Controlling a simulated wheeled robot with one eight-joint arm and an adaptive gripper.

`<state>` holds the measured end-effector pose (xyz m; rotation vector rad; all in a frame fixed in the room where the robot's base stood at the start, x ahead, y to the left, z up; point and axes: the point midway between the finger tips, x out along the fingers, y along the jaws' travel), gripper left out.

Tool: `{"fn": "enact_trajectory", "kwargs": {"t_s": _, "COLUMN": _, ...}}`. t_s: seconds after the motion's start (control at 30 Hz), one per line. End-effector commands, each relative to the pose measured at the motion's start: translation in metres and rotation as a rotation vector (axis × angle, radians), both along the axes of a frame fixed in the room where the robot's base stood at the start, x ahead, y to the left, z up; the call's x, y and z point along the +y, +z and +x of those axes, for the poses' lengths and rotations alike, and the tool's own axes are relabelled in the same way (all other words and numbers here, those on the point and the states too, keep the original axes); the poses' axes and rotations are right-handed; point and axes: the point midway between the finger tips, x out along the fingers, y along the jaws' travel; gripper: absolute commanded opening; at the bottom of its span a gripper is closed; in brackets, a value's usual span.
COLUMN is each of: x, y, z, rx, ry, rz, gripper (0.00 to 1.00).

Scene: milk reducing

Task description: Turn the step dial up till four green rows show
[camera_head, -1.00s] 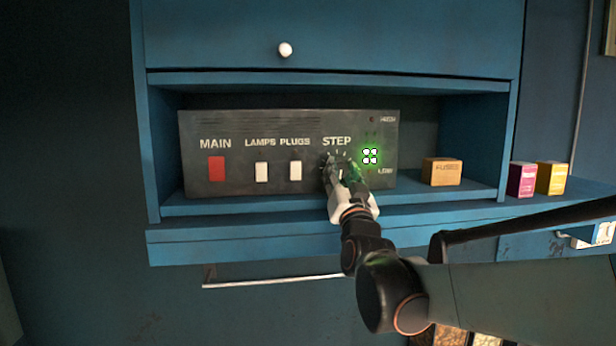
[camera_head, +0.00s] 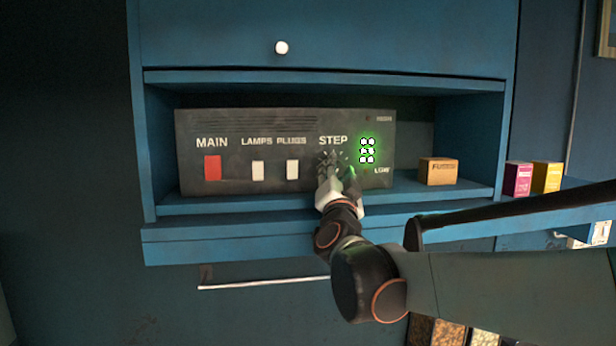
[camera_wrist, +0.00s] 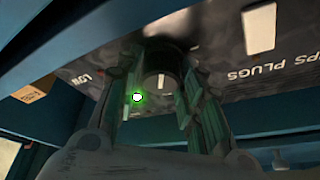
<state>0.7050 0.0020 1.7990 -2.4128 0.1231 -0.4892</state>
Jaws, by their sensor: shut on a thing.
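The step dial is a dark round knob under the STEP label on a dark grey control box (camera_head: 225,130). My gripper (camera_head: 333,172) covers most of it in the head view. In the wrist view the dial (camera_wrist: 158,62) shows between my two fingers, with a pale mark on it. My gripper is shut on the dial from the front, and its wrist looks rolled. The green lamps (camera_head: 367,150), right of the dial, show three lit rows of two. In the wrist view only one bright green lamp (camera_wrist: 137,97) shows beside a finger.
Left of the dial are a red MAIN switch (camera_head: 212,168) and two white switches (camera_head: 258,170) for LAMPS and PLUGS. A fuse box (camera_head: 438,171) stands right on the blue shelf. Pink (camera_head: 518,179) and yellow (camera_head: 547,177) boxes stand outside it.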

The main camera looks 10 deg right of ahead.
Motion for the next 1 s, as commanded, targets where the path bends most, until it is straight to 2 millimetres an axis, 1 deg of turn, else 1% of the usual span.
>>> {"fn": "enact_trajectory", "kwargs": {"t_s": 0.03, "x": 0.002, "y": 0.005, "z": -0.003, "rx": -0.004, "ry": 0.001, "rz": -0.002, "gripper": 0.12}}
{"fn": "enact_trajectory", "kwargs": {"t_s": 0.2, "x": 0.002, "y": 0.005, "z": -0.003, "rx": -0.005, "ry": 0.001, "rz": -0.004, "gripper": 0.12}}
{"fn": "enact_trajectory", "kwargs": {"t_s": 0.23, "x": 0.002, "y": 0.005, "z": -0.003, "rx": -0.005, "ry": 0.001, "rz": -0.004, "gripper": 0.42}}
{"fn": "enact_trajectory", "kwargs": {"t_s": 0.3, "x": 0.002, "y": 0.005, "z": -0.003, "rx": -0.005, "ry": 0.001, "rz": -0.004, "gripper": 0.54}}
{"fn": "enact_trajectory", "kwargs": {"t_s": 0.6, "x": 0.002, "y": 0.002, "z": -0.004, "rx": -0.002, "ry": 0.003, "rz": -0.002, "gripper": 0.54}}
{"fn": "enact_trajectory", "kwargs": {"t_s": 0.7, "x": 0.004, "y": 0.001, "z": -0.008, "rx": -0.002, "ry": 0.004, "rz": -0.002, "gripper": 0.54}}
{"fn": "enact_trajectory", "kwargs": {"t_s": 0.77, "x": 0.005, "y": -0.001, "z": -0.013, "rx": -0.002, "ry": 0.004, "rz": -0.002, "gripper": 0.54}}
{"fn": "enact_trajectory", "kwargs": {"t_s": 0.87, "x": 0.009, "y": -0.007, "z": -0.028, "rx": -0.002, "ry": 0.006, "rz": -0.002, "gripper": 0.54}}
{"fn": "enact_trajectory", "kwargs": {"t_s": 1.0, "x": 0.016, "y": -0.016, "z": -0.054, "rx": -0.001, "ry": 0.008, "rz": -0.002, "gripper": 0.54}}
